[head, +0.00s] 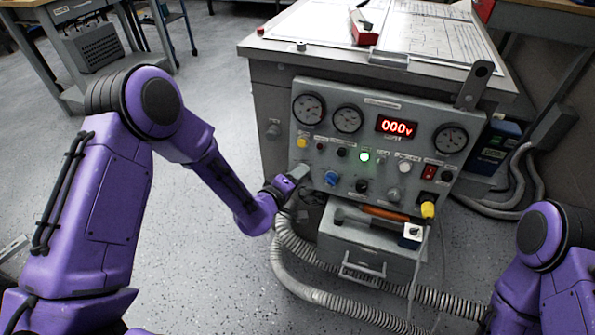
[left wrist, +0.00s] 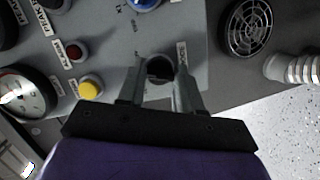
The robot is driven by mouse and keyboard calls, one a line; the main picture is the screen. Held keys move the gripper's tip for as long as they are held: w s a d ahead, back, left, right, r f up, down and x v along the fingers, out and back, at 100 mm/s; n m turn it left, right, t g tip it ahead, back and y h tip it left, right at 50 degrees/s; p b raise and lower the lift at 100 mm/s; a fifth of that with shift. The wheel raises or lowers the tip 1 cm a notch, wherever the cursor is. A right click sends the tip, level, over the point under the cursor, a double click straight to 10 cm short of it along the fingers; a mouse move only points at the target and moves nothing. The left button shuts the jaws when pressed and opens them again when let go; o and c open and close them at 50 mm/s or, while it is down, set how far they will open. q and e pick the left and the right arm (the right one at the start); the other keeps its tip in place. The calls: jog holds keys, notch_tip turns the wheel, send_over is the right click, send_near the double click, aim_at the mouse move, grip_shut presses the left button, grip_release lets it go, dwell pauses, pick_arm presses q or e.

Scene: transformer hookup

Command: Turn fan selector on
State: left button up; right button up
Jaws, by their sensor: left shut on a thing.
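The grey control panel (head: 310,140) stands on the front of a bench and carries gauges, buttons and knobs. My left gripper (head: 297,174) is at the panel's lower left corner. In the left wrist view its two fingers (left wrist: 160,82) are closed on either side of a dark round knob (left wrist: 160,68). A small label (left wrist: 182,52) beside the knob is partly hidden and too small to read, so I cannot tell from it whether this is the fan selector. In the head view the gripper hides this knob. My right gripper is out of view.
A blue knob (head: 332,178) sits just right of my left gripper. A yellow button (head: 302,142) is above it. The display (head: 396,127) reads 000 and a green lamp (head: 364,156) is lit. Ribbed hoses (head: 310,290) run along the floor below, beside a grey drawer box (head: 365,255).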

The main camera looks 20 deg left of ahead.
pick_arm(q)
jog(key=m+y+p, duration=0.1)
jog(key=m+p, duration=0.1)
jog(key=m, duration=0.2)
jog(key=shift+g+p, duration=0.3)
jog(key=shift+g, duration=0.1)
dwell(0.5)
jog(key=o, duration=1)
jog(key=shift+o, duration=0.2)
jog(key=p+v, duration=0.1)
jog(key=v, duration=0.9)
jog(key=shift+s, duration=0.3)
jog(key=shift+r+m, duration=0.1)
jog(key=shift+m, duration=0.2)
